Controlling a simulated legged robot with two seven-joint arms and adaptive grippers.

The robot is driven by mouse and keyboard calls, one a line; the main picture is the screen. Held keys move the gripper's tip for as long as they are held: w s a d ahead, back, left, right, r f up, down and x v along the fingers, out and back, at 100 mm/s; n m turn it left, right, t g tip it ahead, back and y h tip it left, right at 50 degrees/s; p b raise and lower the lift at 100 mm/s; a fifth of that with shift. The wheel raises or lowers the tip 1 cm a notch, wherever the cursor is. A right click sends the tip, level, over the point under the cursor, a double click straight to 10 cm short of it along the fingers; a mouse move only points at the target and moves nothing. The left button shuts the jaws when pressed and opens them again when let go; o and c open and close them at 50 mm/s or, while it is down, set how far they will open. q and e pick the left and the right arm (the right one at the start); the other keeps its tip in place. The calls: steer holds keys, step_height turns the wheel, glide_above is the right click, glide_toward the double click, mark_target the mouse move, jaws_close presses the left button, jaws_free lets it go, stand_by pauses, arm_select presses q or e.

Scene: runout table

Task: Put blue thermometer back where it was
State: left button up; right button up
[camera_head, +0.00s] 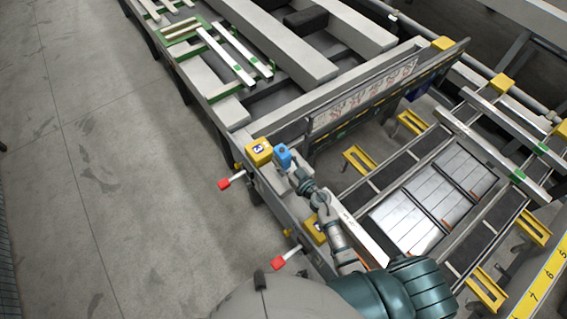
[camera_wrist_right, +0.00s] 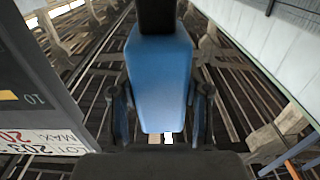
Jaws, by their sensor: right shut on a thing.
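The blue thermometer (camera_head: 283,157) is a blue block-shaped device at the end of my right arm in the head view. My right gripper (camera_head: 293,172) is shut on it. In the wrist view the thermometer (camera_wrist_right: 160,75) fills the middle, with a dark upper end, and the fingers of the right gripper (camera_wrist_right: 160,115) lie on both sides of it. In the head view the thermometer appears just right of a yellow block marked 3 (camera_head: 259,151); I cannot tell whether they touch or whether anything supports the thermometer. My left gripper is not in view.
Red-ended handles (camera_head: 224,184) stick out from the table's left edge. A labelled rail (camera_head: 362,95) runs up and right from near the thermometer. Another yellow block (camera_head: 315,229) sits beside my right forearm. Metal plates (camera_head: 433,200) lie on the right. Open floor (camera_head: 110,180) is at left.

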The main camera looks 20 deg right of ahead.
steer(key=shift+w+d, duration=0.25)
steer(key=shift+w, duration=0.35)
step_height(320, 180, down, 4)
steer(key=b, duration=0.3)
steer(key=shift+r, duration=0.25)
steer(key=o, duration=1)
steer(key=shift+s, duration=0.1)
